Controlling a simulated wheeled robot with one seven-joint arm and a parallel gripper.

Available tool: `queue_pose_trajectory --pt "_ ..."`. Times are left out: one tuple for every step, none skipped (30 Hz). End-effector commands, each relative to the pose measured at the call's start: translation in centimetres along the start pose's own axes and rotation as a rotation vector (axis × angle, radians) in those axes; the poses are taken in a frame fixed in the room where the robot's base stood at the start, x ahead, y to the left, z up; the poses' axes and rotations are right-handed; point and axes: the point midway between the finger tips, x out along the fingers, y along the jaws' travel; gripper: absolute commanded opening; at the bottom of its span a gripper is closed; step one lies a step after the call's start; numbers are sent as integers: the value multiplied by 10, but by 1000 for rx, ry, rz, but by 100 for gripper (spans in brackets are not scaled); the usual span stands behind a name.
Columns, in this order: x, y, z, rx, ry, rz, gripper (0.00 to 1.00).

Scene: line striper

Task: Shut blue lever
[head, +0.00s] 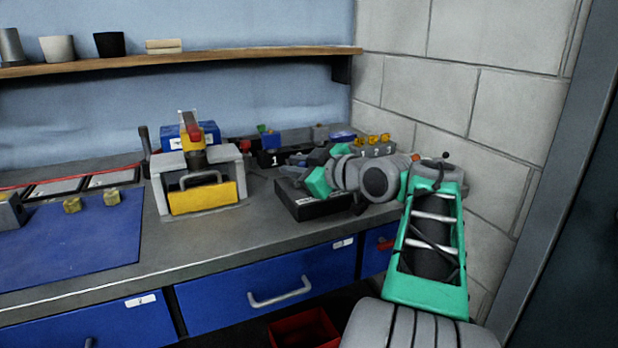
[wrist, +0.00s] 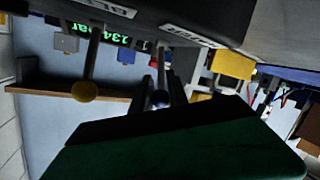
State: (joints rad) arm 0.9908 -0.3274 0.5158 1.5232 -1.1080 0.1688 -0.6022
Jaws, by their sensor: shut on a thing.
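My gripper (wrist: 161,92) is shut on a thin lever (wrist: 160,98) with a rounded, bluish-grey end in the wrist view. Its colour is hard to tell in the dim light. Another lever with a yellow ball knob (wrist: 84,91) stands beside it, apart from my fingers. Both are close to a dark housing with white label strips (wrist: 195,35), partly cut off by the frame. In the head view my gripper (head: 297,160) reaches over a black box (head: 312,205) on the bench, and my wrist hides the levers there.
A grey stand with a yellow front block (head: 202,197) is left of my arm. Blue and black bins (head: 272,157) stand behind my gripper. A blue mat (head: 70,240) with two small yellowish blocks lies at left. A wooden shelf (head: 200,58) runs above; a block wall (head: 480,130) is close on the right.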

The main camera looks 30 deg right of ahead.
Motion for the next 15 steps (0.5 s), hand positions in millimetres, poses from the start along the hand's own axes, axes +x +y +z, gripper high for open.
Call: queue_pose_trajectory --pt "1 -2 1 -1 5 -2 0" --pt "1 -3 0 -1 6 -3 0" --pt "1 -3 0 -2 8 -3 0" --pt "1 -3 -1 -2 9 -3 0" --pt "1 -3 -1 -2 9 -3 0" --pt "1 -3 -1 -2 9 -3 0" --pt "1 -3 -1 -1 9 -3 0" --pt "1 -3 -1 -1 9 -3 0" --pt "1 -3 -1 -1 9 -3 0" --pt "1 -3 -1 -1 9 -4 0" --pt "1 -3 0 -1 8 -4 0" --pt "1 -3 0 -1 8 -4 0" --pt "1 -3 0 0 8 -4 21" --pt "1 -3 0 0 8 -4 24" --pt "1 -3 0 0 7 -3 27"
